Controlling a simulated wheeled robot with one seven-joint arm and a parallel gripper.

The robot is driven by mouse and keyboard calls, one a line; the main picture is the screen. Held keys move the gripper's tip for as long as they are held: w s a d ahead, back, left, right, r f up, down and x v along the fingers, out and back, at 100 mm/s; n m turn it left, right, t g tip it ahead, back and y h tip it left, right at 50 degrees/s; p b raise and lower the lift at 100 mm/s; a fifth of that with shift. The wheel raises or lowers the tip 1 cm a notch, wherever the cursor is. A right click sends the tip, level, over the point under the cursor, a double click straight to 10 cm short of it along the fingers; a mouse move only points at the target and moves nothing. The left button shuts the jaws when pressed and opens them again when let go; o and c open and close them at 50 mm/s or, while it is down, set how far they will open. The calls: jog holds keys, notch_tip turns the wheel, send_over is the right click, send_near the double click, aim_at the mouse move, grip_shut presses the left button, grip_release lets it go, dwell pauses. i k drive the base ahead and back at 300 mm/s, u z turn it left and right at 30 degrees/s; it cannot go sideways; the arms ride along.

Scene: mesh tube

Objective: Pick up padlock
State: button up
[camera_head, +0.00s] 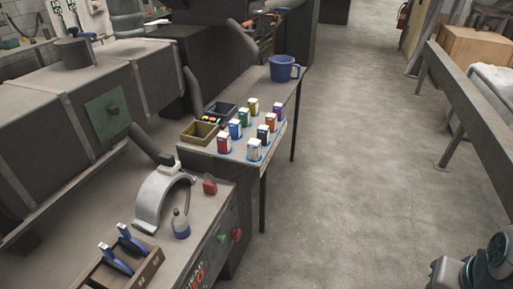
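A small red object that looks like a padlock (209,187) stands on the grey bench top, right of the grey curved guard. Its upper part is paler and too small to make out clearly. My gripper is not in view, so I cannot see whether it is open or shut.
A bottle (181,224), a curved guard (156,197) and a wooden box (146,273) with blue-handled tools stand near the red object. Behind is a table with several colored cartons, two bins (200,132) and a blue mug (284,68). The floor (350,170) to the right is clear.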

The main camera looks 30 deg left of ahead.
aim_at(209, 187)
jog(key=u, duration=0.6)
jog(key=i, duration=1)
jog(key=u, duration=1.3)
jog(key=i, duration=0.4)
jog(key=u, duration=0.35)
